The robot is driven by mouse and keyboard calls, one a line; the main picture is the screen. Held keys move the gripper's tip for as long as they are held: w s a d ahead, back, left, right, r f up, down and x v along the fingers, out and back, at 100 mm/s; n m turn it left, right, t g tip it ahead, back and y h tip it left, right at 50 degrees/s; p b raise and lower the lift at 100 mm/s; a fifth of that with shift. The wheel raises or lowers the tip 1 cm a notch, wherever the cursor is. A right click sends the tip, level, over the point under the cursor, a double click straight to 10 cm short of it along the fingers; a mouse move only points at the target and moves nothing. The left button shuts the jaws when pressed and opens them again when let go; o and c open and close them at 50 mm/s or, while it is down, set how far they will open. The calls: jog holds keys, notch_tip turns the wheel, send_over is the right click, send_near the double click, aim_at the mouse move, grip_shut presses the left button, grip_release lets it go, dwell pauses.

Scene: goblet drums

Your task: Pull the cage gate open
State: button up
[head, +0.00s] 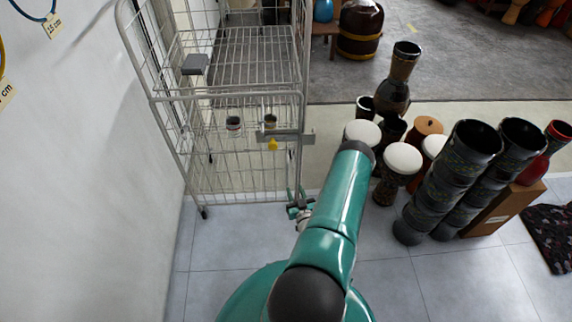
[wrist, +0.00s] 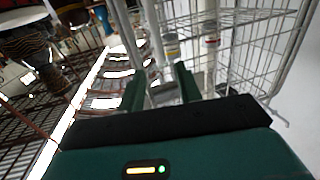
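The wire roll cage (head: 226,100) stands at the left in the head view, beside the white wall. Its gate (head: 243,165) is the mesh front panel, with a grey latch bar (head: 287,136) and a yellow tag (head: 272,144) near its right edge. My gripper (head: 299,207) is low at the cage's right front corner, partly hidden by my arm. In the wrist view my gripper (wrist: 158,82) has its two green fingers apart. Grey cage posts (wrist: 157,35) show beyond and between them. I cannot tell whether the fingers touch a post.
White-topped drums (head: 402,158) and tall dark drums (head: 452,178) crowd the floor to the right of my arm. A white wall (head: 80,160) closes off the left. Tiled floor (head: 235,240) in front of the cage is clear.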

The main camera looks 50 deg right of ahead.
aim_at(288, 169)
jog(key=x, duration=1.2)
jog(key=shift+w+d, duration=0.25)
jog(key=shift+d, duration=0.05)
jog(key=shift+c, duration=0.4)
grip_shut()
